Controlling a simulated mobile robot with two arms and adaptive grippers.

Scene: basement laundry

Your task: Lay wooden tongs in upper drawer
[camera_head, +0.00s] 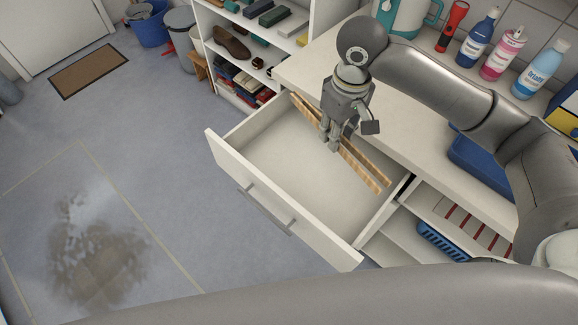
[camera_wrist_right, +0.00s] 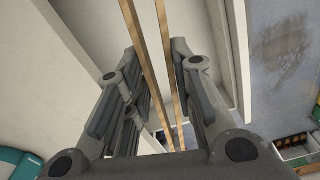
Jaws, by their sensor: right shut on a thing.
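The wooden tongs (camera_head: 362,173) show as two long pale-brown arms. In the head view they lie diagonally over the back part of the open upper drawer (camera_head: 262,150). My right gripper (camera_head: 333,146) points down over the drawer and is shut on the tongs near their middle. In the right wrist view the tongs (camera_wrist_right: 144,58) run between my two fingers (camera_wrist_right: 162,85). I cannot tell whether the tongs touch the drawer floor. The drawer looks otherwise empty. My left gripper is not in view.
The countertop (camera_head: 415,125) lies behind the drawer, with a red flashlight (camera_head: 452,25) and several bottles (camera_head: 503,52) at its back. A shelf with shoes (camera_head: 231,44) stands to the left.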

